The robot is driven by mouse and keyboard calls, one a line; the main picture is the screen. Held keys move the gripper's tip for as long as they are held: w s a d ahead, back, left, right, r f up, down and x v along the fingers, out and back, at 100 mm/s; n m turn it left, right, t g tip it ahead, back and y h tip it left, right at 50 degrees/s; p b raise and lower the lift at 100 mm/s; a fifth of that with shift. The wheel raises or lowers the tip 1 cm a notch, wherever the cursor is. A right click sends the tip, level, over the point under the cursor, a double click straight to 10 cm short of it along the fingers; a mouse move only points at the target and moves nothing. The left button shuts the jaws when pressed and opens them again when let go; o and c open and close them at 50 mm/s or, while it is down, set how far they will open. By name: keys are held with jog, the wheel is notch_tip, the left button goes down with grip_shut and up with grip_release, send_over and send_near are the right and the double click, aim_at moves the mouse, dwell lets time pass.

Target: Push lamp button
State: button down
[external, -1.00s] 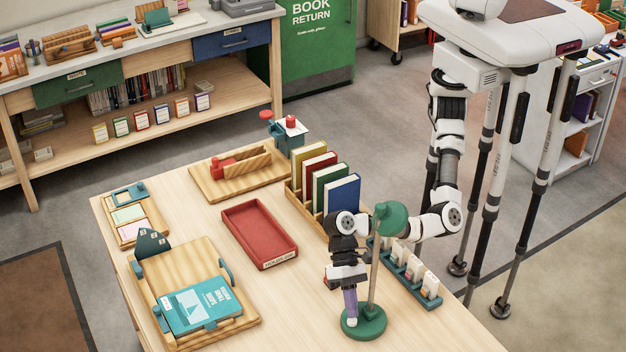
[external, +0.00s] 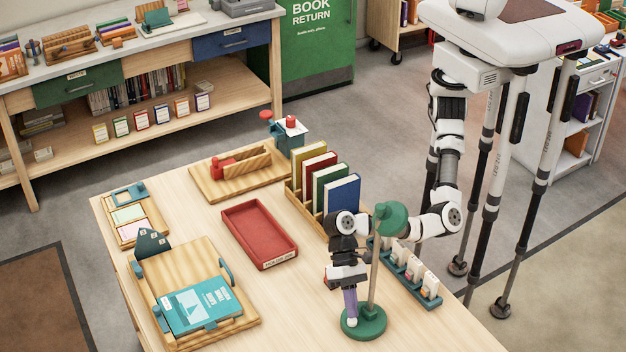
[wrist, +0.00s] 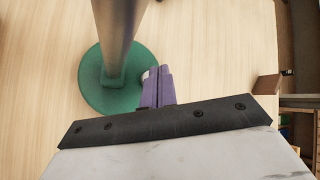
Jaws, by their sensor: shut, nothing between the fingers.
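The lamp has a round green base (external: 371,325), a grey upright pole (external: 374,275) and a green shade (external: 391,216). My gripper (external: 351,322) points down at the left part of the base, with its purple fingers shut and empty. In the wrist view the green base (wrist: 100,92) and the pole (wrist: 115,40) lie left of my shut gripper (wrist: 157,72). A small pale round piece, likely the button (wrist: 145,75), shows at the left side of the fingertips, mostly hidden by them. I cannot tell whether the fingertips touch it.
A row of books (external: 341,194) stands in a wooden rack behind my gripper. A red tray (external: 259,260) lies to the left, and a teal rack with white tags (external: 414,276) stands right of the lamp. Bare tabletop lies between the red tray and the lamp.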

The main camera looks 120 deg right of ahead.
jog(key=shift+f, duration=0.15)
dwell(0.4)
jog(key=shift+f, duration=0.3)
jog(key=shift+f, duration=0.35)
dwell(0.5)
jog(key=shift+r, duration=0.1)
jog(key=shift+r+p, duration=0.7)
jog(key=shift+p, duration=0.1)
notch_tip(320, 180, up, 6)
jog(key=p, duration=0.5)
jog(key=shift+p, duration=0.3)
